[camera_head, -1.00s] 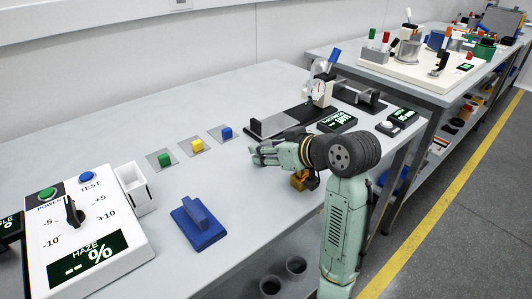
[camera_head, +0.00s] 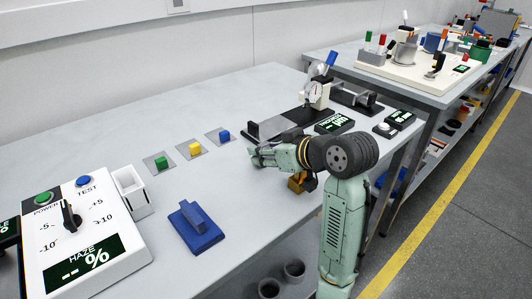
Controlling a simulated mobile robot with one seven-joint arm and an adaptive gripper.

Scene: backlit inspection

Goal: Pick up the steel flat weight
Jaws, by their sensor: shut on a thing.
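My gripper (camera_head: 255,157) is low over the bench, in front of the dial gauge stand. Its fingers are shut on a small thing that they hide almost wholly. It is probably the steel flat weight, which I see nowhere else in the open. I cannot tell whether it touches the bench top.
A dial gauge (camera_head: 318,92) with its dark base stands just behind my gripper. A blue block with a handle (camera_head: 197,228) and a white haze meter (camera_head: 85,232) are nearer. The bench between is clear.

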